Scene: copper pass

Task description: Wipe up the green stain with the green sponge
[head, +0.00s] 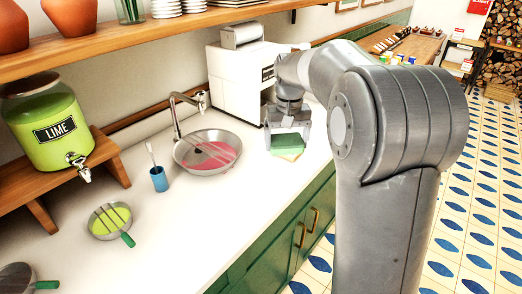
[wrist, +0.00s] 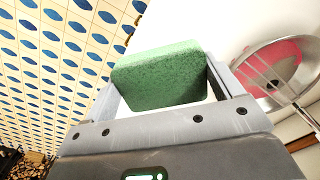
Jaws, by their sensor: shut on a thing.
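The green sponge (head: 287,141) is between the fingers of my gripper (head: 287,147), over the right part of the white counter by its front edge. In the wrist view the sponge (wrist: 160,76) fills the space between both fingers, and my gripper (wrist: 165,100) is shut on it. A pale yellowish strip shows under the sponge in the head view; I cannot tell whether it is part of the sponge. I cannot tell whether the sponge touches the counter. I see no clear green stain on the visible counter; the sponge and gripper hide the spot beneath them.
A round basin (head: 184,153) with pink contents and a tap stands left of my gripper. A white machine (head: 231,77) stands behind. A blue cup (head: 159,179), a strainer (head: 124,237) over lime-coloured liquid and a lime dispenser (head: 45,150) are further left. Counter between is bare.

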